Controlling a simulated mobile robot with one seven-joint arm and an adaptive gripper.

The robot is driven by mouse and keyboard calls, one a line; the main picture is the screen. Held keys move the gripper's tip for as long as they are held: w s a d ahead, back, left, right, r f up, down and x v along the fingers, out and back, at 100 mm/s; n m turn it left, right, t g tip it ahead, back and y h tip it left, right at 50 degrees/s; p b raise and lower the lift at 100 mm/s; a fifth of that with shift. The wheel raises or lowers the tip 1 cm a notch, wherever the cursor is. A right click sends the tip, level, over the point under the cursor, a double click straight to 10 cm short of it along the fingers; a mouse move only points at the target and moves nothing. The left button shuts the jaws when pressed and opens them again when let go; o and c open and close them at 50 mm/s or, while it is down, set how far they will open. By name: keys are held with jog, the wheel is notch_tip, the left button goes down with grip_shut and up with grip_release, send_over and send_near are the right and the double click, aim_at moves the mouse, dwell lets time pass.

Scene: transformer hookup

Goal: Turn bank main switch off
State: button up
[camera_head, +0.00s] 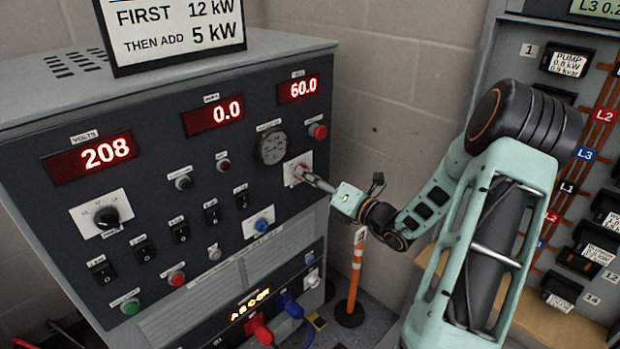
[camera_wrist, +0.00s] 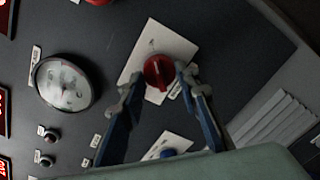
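A red rotary switch (camera_head: 299,171) sits on a white plate at the right side of the dark bank panel (camera_head: 150,205). It also shows in the wrist view as a red knob (camera_wrist: 158,72) with a ridge running roughly up and down. The plate's lettering is too small to read. My gripper (camera_head: 306,174) is at this switch, reaching in from the right. In the wrist view my gripper (camera_wrist: 159,82) is open, with one finger on each side of the knob. I cannot tell whether the fingers touch it.
A round gauge (camera_head: 272,147) and a red button (camera_head: 318,131) are near the switch. A blue knob (camera_head: 262,225) on a white plate is below it. Lit displays read 208, 0.0 and 60.0. An orange post (camera_head: 356,270) stands on the floor right of the bank.

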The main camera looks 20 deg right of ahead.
jog(key=c, duration=0.4)
jog(key=n+b, duration=1.5)
jog(key=n, duration=0.3)
jog(key=shift+d, duration=0.15)
jog(key=shift+b, duration=0.3)
jog(key=o, duration=1.2)
